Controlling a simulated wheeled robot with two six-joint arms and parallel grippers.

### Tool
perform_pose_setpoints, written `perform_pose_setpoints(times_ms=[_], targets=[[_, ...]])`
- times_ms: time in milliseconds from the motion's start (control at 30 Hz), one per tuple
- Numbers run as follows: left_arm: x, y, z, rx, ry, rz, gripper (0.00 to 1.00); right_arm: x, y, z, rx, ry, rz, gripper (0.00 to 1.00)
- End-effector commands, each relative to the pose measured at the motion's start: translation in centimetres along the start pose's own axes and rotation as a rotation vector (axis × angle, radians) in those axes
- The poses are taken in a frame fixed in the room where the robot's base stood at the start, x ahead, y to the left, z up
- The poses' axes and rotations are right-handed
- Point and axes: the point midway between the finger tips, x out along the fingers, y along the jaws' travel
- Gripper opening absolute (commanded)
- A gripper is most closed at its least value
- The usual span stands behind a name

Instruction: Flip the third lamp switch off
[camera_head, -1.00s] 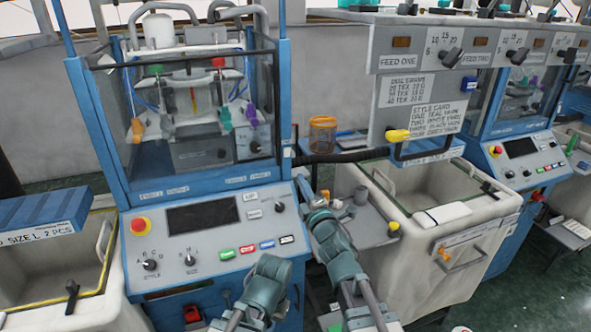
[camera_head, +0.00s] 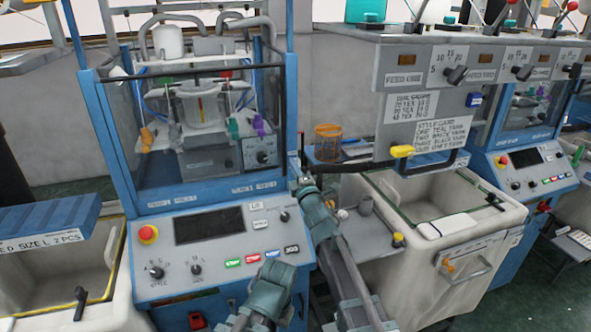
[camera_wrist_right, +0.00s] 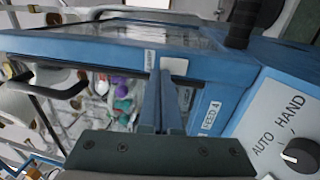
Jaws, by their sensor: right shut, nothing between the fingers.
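My right gripper (camera_head: 299,170) is at the right front corner post of the blue knitting machine (camera_head: 215,185), above its control panel. In the right wrist view its two fingers (camera_wrist_right: 171,92) are shut together and empty. Their tips are close to a small white plate (camera_wrist_right: 174,66) on the blue frame; I cannot tell whether they touch it. A small white label (camera_wrist_right: 150,60) is beside the plate, its print too small to read. I cannot make out a lamp switch or its position for certain.
A black knob (camera_wrist_right: 300,155) marked AUTO and HAND is on the grey panel at right in the wrist view. A black hose (camera_head: 350,165) runs right of the gripper. An orange-lidded jar (camera_head: 327,142) and white bin (camera_head: 440,235) stand to the right.

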Motion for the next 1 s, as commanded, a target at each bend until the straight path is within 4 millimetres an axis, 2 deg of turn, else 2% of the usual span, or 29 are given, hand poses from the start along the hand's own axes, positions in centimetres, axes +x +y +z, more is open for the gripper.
perform_pose_setpoints(times_ms=[267,367,667,867,1000], targets=[[0.0,0.0,0.0,0.0,0.0,0.0,0.0,0.0,0.0,0.0,0.0,0.0,0.0,0.0],[-0.4,0.0,0.0,0.0,0.0,0.0,0.0,0.7,0.3,0.0,0.0,0.0,0.0,0.0],[-0.3,0.0,0.0,0.0,0.0,0.0,0.0,0.1,0.3,0.0,0.0,0.0,0.0,0.0],[-0.9,-0.1,0.1,0.0,0.0,0.0,0.0,-2.8,1.4,-0.2,0.0,-0.001,0.0,0.0],[-1.5,-0.1,0.1,0.0,0.0,0.0,0.0,-6.0,2.5,-0.3,-0.001,-0.002,0.001,0.0]])
